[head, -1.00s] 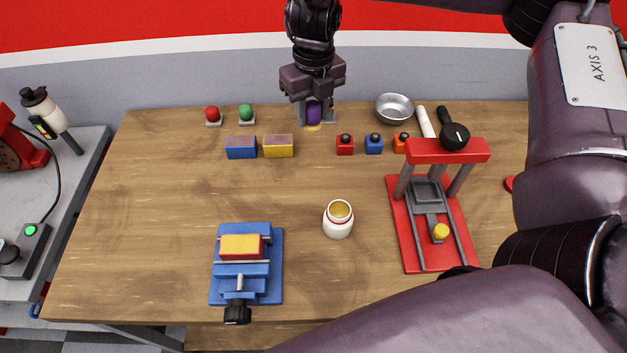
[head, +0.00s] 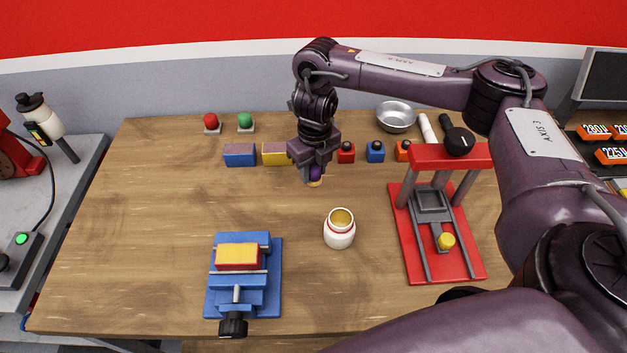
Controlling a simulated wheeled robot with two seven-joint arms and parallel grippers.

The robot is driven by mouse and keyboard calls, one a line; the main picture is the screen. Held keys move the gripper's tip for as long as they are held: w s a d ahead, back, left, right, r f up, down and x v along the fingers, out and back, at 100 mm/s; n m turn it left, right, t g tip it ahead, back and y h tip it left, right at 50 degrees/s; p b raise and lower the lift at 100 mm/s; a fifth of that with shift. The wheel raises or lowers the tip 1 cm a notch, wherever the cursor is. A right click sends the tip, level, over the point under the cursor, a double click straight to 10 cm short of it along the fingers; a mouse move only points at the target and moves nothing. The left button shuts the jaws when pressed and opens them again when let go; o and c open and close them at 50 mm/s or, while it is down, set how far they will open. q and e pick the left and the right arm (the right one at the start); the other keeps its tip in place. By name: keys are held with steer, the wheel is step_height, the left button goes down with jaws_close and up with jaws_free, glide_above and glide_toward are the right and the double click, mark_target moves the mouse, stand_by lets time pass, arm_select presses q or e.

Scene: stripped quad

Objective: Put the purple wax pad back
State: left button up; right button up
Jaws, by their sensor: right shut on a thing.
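A small purple piece with a yellowish lower end, taken to be the purple wax pad (head: 315,173), is in my right gripper (head: 314,170). The gripper points down, shut on it, and holds it over the table between the yellow block and the white jar. The jaws hide much of the piece. The white jar (head: 339,234) with a red band stands open in front of it, gold inside. A red knob (head: 211,121) and a green knob (head: 245,120) stand on small grey bases at the back left. My left gripper is not in view.
A red press (head: 450,157), metal bowl (head: 395,116) and blue vise (head: 225,285) holding a red-yellow block surround clear wood (head: 150,220).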

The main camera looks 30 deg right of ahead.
mark_target(313, 180)
step_height(313, 180, down, 3)
steer(key=shift+s+r+b, duration=0.1)
steer(key=shift+b, duration=0.3)
steer(key=shift+f, duration=0.45)
steer(key=shift+f, duration=0.2)
steer(key=o, duration=1)
steer(key=shift+r, duration=0.1)
step_height(313, 180, up, 12)
steer(key=shift+d+r+p, duration=0.1)
steer(key=shift+r+p, duration=0.05)
steer(key=shift+p, duration=1)
